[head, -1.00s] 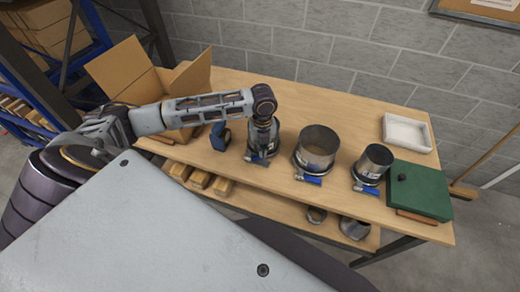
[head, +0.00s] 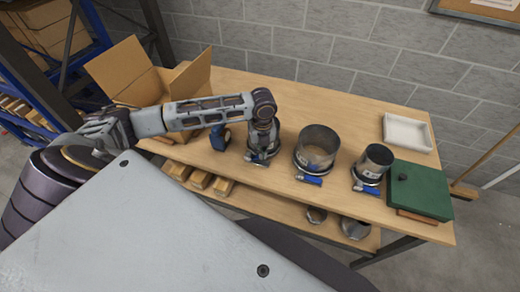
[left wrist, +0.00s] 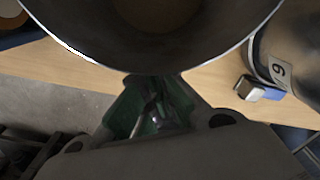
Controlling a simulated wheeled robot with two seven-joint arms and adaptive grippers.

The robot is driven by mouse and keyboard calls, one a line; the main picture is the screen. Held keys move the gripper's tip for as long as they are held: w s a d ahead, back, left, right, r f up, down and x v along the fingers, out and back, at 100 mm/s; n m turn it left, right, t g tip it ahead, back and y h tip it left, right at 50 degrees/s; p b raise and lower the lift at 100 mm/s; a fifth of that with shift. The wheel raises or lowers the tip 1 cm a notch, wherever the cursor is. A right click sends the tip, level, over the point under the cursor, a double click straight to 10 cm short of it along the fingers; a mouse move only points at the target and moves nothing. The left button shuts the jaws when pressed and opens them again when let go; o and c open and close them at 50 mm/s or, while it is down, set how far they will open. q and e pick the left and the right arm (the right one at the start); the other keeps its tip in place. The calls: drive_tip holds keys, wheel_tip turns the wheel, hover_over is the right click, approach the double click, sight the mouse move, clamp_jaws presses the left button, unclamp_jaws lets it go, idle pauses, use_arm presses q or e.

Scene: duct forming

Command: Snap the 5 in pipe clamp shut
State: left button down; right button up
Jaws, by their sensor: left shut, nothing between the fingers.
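Three metal duct pipes stand in a row on the wooden table, each with a clamp with a blue-handled latch at its base. My left gripper (head: 264,145) points down at the left pipe's front and hides most of it. That pipe's clamp (head: 258,158) shows partly below the fingers; whether its latch is closed I cannot tell. In the left wrist view, my shut, empty fingers (left wrist: 155,118) are just below a near pipe rim (left wrist: 95,62). The middle pipe (head: 316,147) is widest. In the wrist view a neighbouring pipe (left wrist: 290,60) has a 6-or-9 label. My right gripper is out of view.
The right pipe (head: 375,160) stands beside a green case (head: 420,188). A white tray (head: 407,131) lies behind the case. Wood blocks and pipe pieces lie on the lower shelf.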

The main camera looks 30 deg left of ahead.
use_arm(q)
drive_tip(key=shift+f, duration=0.95)
drive_tip(key=shift+f+b, duration=0.35)
drive_tip(key=shift+f, duration=0.55)
drive_tip(key=shift+r, duration=0.15)
drive_tip(key=shift+r+p, duration=1.5)
drive_tip(key=shift+p, duration=0.25)
drive_tip(key=shift+r+p, duration=0.75)
drive_tip(key=shift+r, duration=1.65)
